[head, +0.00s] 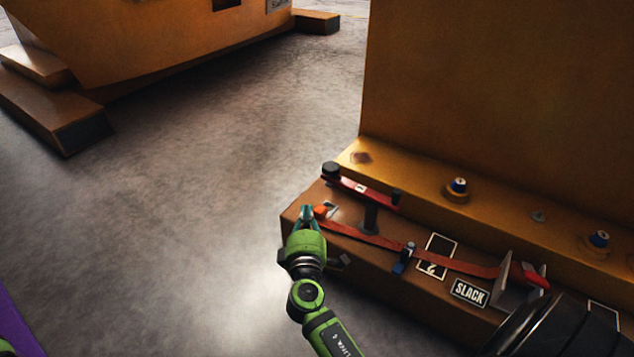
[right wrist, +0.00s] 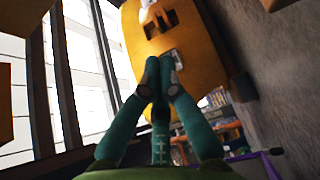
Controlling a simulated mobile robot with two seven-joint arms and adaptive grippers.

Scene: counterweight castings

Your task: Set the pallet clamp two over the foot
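My right gripper (head: 306,213) is at the left end of the brown beam (head: 390,262), beside a small orange end piece (head: 320,211); I cannot tell if they touch. In the right wrist view its teal fingers (right wrist: 160,78) are together with nothing visible between them. A long red strap (head: 450,263) runs along the beam from near the orange piece to a metal bracket (head: 508,283) with a red handle (head: 537,278). A dark-blue clamp post (head: 404,258) stands at the strap, beside a square outline marked 2 (head: 432,268). Which part is clamp two is unclear.
The orange casting (head: 490,90) rises behind a ledge with blue-topped bolts (head: 458,187). A SLACK plate (head: 469,292) sits on the beam. A dark ribbed cylinder (head: 560,325) covers the beam's lower right. Another orange casting (head: 150,40) stands at upper left; grey floor between is clear.

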